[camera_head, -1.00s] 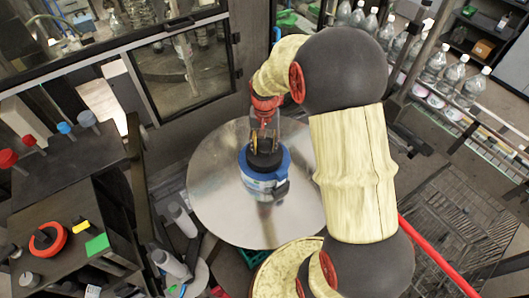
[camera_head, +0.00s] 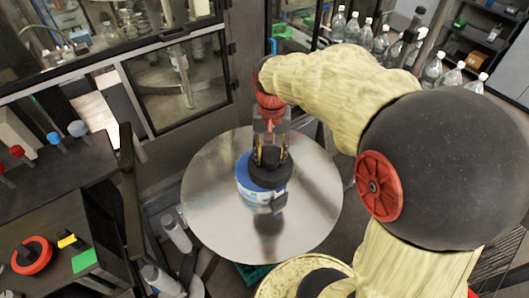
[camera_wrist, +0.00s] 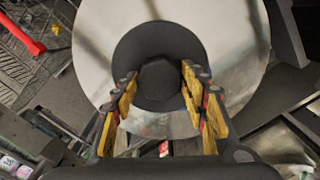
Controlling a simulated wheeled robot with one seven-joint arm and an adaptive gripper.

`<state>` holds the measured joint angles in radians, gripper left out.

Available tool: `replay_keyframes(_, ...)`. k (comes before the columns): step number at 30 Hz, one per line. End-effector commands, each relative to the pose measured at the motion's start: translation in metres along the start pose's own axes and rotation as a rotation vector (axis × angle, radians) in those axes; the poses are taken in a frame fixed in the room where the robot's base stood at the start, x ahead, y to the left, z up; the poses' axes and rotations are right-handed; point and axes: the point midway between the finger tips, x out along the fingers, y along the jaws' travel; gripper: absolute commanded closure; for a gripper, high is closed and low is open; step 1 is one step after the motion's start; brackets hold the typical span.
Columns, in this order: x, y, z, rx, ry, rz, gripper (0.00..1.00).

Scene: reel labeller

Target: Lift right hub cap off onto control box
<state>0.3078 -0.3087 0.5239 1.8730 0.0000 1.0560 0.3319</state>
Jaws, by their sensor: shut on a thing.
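The black round hub cap (camera_head: 267,179) has a wide flange and a raised middle knob. My gripper (camera_head: 270,160) points down with its fingers shut on that knob. In the wrist view, the gripper (camera_wrist: 160,76) has one finger at each side of the knob, and the flange (camera_wrist: 158,33) spreads beneath. A blue and white reel (camera_head: 244,184) shows beside and under the cap, which overlaps its right part. I cannot tell whether they touch. A dark box (camera_head: 60,212) at lower left, possibly the control box, carries a red round piece (camera_head: 32,255), a yellow piece and a green piece.
The reel is over a shiny round metal table (camera_head: 310,205). White cylinders (camera_head: 176,232) stand left of the table. A glass-fronted machine (camera_head: 180,80) is behind, and several bottles (camera_head: 380,40) stand at back right. Red and blue knobs (camera_head: 55,139) rise at left.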

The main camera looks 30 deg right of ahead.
Motion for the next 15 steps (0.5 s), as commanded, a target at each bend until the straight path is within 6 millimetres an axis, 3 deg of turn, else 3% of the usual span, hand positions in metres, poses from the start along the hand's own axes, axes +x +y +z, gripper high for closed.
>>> replay_keyframes(6, -0.016, 0.013, 0.032, 0.001, 0.006, -0.002, 0.87)
replay_keyframes(15, -0.029, 0.020, 0.048, 0.001, 0.003, -0.001, 0.87)
